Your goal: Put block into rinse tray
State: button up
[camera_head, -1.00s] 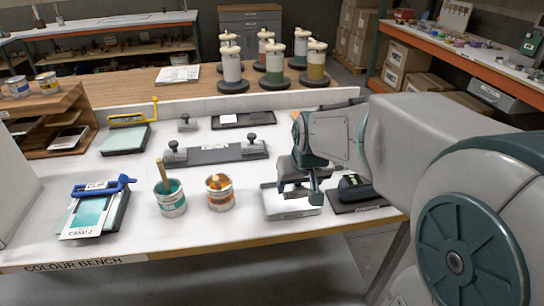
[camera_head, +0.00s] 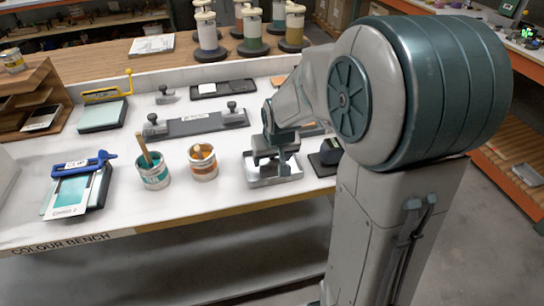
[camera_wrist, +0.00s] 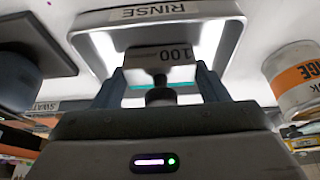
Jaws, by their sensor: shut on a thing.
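The rinse tray (camera_head: 274,183) is a shallow, pale tray near the front edge of the bench. It also shows in the wrist view (camera_wrist: 222,9), with a RINSE label on its wall. My gripper (camera_head: 272,158) is low over the tray, within its outline. In the wrist view my gripper (camera_wrist: 160,88) has its two fingers on either side of the block (camera_wrist: 150,56), which is pale and marked 100. The gripper is shut on it. I cannot tell whether the block touches the tray floor. The block is hardly visible in the head view.
An orange-labelled tin (camera_head: 203,164) and a teal tin with a brush (camera_head: 153,172) stand left of the tray. A dark object (camera_head: 327,156) lies close on its right. A grey clamp board (camera_head: 196,123) lies behind. The front bench between tins and blue-handled holder (camera_head: 80,187) is clear.

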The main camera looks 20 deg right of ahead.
jog(key=shift+f, duration=0.2)
jog(key=o, duration=1.3)
jog(key=shift+r, duration=0.1)
jog(key=shift+r, duration=0.25)
jog(key=v, duration=1.1)
jog(key=s+f+g, duration=0.1)
jog(key=s+f, duration=0.3)
jog(key=s, duration=1.1)
jog(key=shift+s+g, duration=0.3)
jog(key=shift+s, duration=0.1)
jog(key=shift+r, duration=0.25)
